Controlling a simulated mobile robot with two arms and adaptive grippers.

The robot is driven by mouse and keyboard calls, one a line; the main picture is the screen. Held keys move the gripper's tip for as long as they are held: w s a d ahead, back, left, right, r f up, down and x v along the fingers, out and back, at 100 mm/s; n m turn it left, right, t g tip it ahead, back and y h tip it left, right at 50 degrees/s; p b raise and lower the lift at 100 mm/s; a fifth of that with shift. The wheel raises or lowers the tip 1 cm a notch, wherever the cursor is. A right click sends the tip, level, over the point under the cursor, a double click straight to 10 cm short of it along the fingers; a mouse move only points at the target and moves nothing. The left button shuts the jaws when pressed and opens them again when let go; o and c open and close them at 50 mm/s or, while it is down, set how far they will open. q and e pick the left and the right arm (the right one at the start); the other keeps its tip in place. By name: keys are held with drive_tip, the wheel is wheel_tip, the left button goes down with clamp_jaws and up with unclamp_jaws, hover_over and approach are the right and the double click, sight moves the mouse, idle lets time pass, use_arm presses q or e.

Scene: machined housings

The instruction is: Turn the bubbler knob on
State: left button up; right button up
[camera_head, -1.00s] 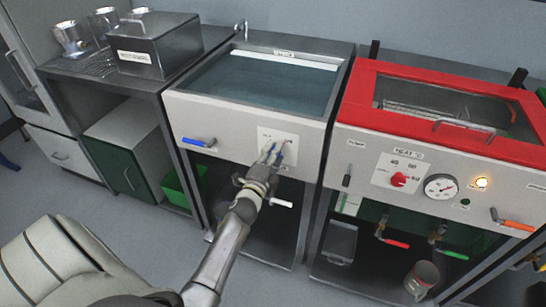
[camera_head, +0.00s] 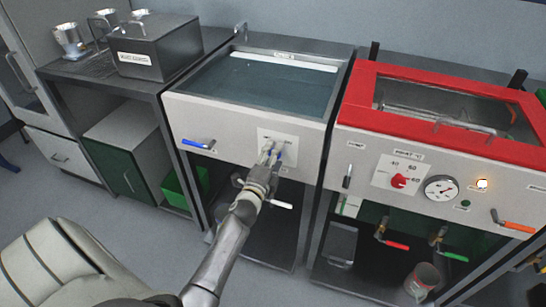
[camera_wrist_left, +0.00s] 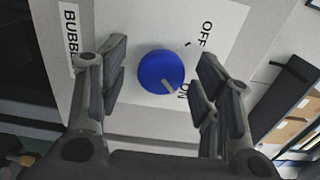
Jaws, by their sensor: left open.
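The bubbler knob (camera_wrist_left: 161,72) is a round blue knob on a white label plate (camera_wrist_left: 130,20) in the left wrist view. My left gripper (camera_wrist_left: 163,90) is open, with one finger on each side of the knob and visible gaps between. In the head view, my left gripper (camera_head: 272,156) is in front of the label plate (camera_head: 289,143) on the water tank's front panel and largely hides the knob. My right gripper is not in view.
A blue-handled valve (camera_head: 198,143) is left of the plate, and a white-handled one (camera_head: 281,205) sits below it. The water tank (camera_head: 262,84) is above. A red-topped heated bath (camera_head: 362,85) with a red dial (camera_head: 398,180) and gauge stands right.

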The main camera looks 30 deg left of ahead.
use_arm(q)
drive_tip(key=v, duration=1.2)
idle(0.5)
drive_tip(key=s+d+f+n+g+h+p, duration=0.1)
drive_tip(key=s+d+f+n+g, duration=0.2)
drive_tip(key=f, duration=0.7)
drive_tip(key=s+d+f+n+g+h, duration=0.15)
drive_tip(key=s+d+f, duration=0.3)
drive_tip(key=f, duration=0.55)
drive_tip(key=s+d+f+n+g+h+p, duration=0.1)
drive_tip(key=s+d+f+n+g, duration=0.2)
drive_tip(key=f, duration=0.7)
drive_tip(key=s+f+n+g, duration=0.2)
drive_tip(key=s+f+g, duration=0.2)
drive_tip(key=s, duration=1.1)
drive_tip(key=s+f+n+g+p, duration=0.1)
drive_tip(key=s+f+n+g, duration=0.2)
drive_tip(key=s+f, duration=0.8)
drive_tip(key=s+g, duration=0.2)
drive_tip(key=s, duration=0.2)
drive_tip(key=shift+s+d, duration=0.2)
drive_tip(key=shift+d, duration=0.2)
